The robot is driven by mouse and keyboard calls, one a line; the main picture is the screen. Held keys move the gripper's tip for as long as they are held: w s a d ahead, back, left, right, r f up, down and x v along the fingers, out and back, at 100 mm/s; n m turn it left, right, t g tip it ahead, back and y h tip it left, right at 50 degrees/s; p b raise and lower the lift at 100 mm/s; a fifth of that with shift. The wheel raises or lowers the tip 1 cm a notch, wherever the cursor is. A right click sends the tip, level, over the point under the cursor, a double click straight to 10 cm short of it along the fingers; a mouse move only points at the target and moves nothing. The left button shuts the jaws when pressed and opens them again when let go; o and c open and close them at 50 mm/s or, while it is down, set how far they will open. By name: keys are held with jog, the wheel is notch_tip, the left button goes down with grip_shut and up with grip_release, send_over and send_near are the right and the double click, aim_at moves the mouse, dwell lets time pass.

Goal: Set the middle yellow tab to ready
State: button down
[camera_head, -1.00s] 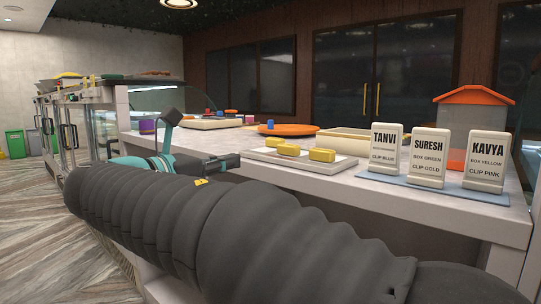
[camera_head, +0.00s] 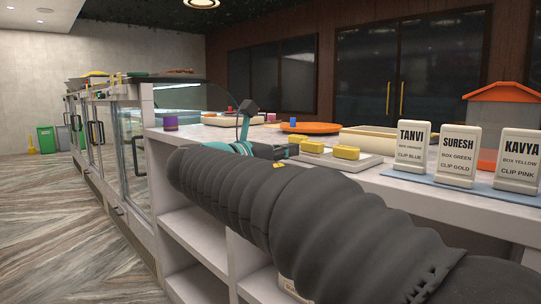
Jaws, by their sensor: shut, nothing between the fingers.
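Three yellow tabs sit in a row on a pale board (camera_head: 366,164) on the counter. The middle yellow tab (camera_head: 312,146) lies between the left yellow tab (camera_head: 296,139) and the right yellow tab (camera_head: 346,153). Any ready marking is too small to make out. My gripper (camera_head: 282,152) is dark, beyond the teal wrist, just left of and in front of the board. It is shut and empty. My arm partly hides it, and I cannot tell whether it touches the board.
Name cards Tanvi (camera_head: 411,148), Suresh (camera_head: 457,157) and Kavya (camera_head: 518,161) stand on a blue mat at the right. Behind the board are a cream tray (camera_head: 370,140) and an orange plate (camera_head: 300,128). A purple container (camera_head: 170,123) stands on the left. Floor is clear at left.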

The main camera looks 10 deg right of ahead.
aim_at(308, 146)
jog(key=shift+x, duration=2)
jog(key=p+x, duration=0.1)
jog(key=x, duration=0.1)
jog(key=shift+w+d+r, duration=0.15)
jog(key=shift+d, duration=0.1)
jog(key=shift+w+d+p, duration=0.15)
jog(key=shift+d+p, duration=0.05)
jog(key=shift+p, duration=0.15)
jog(key=v, duration=1.4)
jog(key=shift+p, duration=0.4)
